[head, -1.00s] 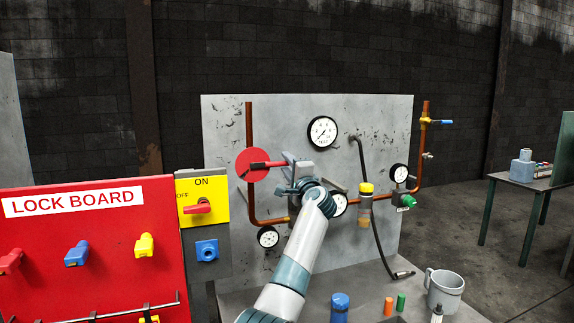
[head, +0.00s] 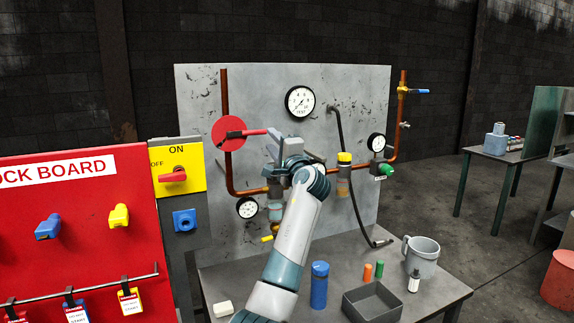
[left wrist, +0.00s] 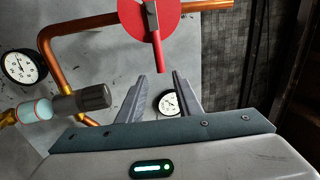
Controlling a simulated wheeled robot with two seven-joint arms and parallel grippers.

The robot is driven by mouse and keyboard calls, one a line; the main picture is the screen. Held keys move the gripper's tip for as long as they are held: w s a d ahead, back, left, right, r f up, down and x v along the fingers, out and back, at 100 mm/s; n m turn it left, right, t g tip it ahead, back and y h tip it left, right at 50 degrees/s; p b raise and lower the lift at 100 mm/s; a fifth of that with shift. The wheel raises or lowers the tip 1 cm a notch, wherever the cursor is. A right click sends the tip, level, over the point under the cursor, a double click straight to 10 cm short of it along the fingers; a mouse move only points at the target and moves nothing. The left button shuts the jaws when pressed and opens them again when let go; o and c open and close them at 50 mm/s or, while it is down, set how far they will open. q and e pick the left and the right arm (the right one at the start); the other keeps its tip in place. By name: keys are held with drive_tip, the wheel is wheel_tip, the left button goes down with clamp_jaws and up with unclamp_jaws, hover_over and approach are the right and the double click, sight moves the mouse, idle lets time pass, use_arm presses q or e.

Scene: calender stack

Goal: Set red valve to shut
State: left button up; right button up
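The red valve (head: 228,134) is a red disc on the left vertical copper pipe of the grey panel. Its red lever handle (head: 250,132) points right, across the pipe, roughly level. In the left wrist view, the handle (left wrist: 157,50) comes down from the disc (left wrist: 137,18), and its tip appears just ahead of the gap between my fingertips. My left gripper (head: 272,142) is open and empty, at the handle's free end; the left wrist view shows its two fingers (left wrist: 166,84) apart. I cannot tell whether the fingers touch the handle. My right gripper is not in view.
Gauges, such as the top dial (head: 300,102), and copper pipes surround the arm. A red lock board (head: 110,215) and a yellow switch panel (head: 189,158) stand at left. On the table (head: 240,275) are a blue bottle (head: 319,288), a grey tray (head: 372,300) and a grey mug (head: 422,258).

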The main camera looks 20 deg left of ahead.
use_arm(q)
drive_tip(key=b+v, duration=0.3)
drive_tip(key=v, duration=0.7)
drive_tip(key=shift+f, duration=0.25)
